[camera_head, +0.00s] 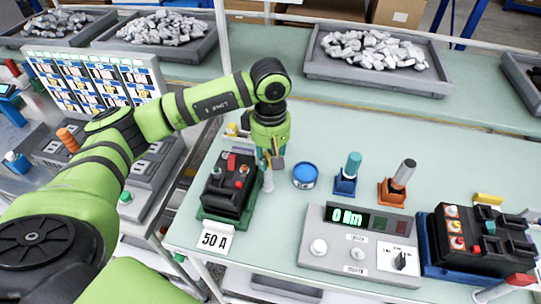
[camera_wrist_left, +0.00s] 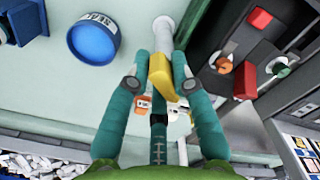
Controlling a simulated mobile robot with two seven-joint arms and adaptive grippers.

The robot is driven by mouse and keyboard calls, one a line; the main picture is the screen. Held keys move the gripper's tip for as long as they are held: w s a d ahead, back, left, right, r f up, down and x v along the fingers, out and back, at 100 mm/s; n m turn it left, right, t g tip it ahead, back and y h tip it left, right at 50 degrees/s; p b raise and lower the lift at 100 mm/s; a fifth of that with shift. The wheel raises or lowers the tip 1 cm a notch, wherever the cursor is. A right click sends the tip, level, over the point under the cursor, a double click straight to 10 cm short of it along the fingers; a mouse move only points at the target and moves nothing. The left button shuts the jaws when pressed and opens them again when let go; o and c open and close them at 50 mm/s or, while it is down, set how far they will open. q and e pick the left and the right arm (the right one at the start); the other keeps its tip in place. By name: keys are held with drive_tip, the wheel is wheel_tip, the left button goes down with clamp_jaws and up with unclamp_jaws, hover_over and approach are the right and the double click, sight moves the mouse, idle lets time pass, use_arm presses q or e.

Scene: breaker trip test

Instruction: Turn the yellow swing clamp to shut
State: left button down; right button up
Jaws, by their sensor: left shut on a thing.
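My left gripper (camera_head: 271,160) points down beside the black breaker (camera_head: 228,186), which sits in a green holder (camera_head: 236,224). In the left wrist view the two teal fingers (camera_wrist_left: 160,68) are closed on the yellow swing clamp (camera_wrist_left: 160,80), one finger on each side. A pale grey post (camera_wrist_left: 163,32) stands just beyond the clamp; in the head view it shows below the gripper (camera_head: 268,183). The fingers partly hide the clamp, and I cannot tell how far it is turned. The breaker also shows in the wrist view (camera_wrist_left: 222,88). My right gripper is not in view.
A meter reading 0 Nm (camera_head: 350,243) and a second black breaker (camera_head: 486,238) are at front right.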

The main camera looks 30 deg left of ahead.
use_arm(q)
drive_tip(key=shift+w+a+r, duration=0.2)
drive_tip(key=shift+a, duration=0.15)
drive_tip(key=shift+f+n+b, duration=0.1)
drive_tip(key=shift+n+b, duration=0.25)
drive_tip(key=shift+n, duration=0.65)
drive_tip(key=shift+n, duration=1.1)
drive_tip(key=shift+a+n+b, duration=0.1)
drive_tip(key=shift+n+b, duration=0.4)
drive_tip(key=shift+n, duration=0.4)
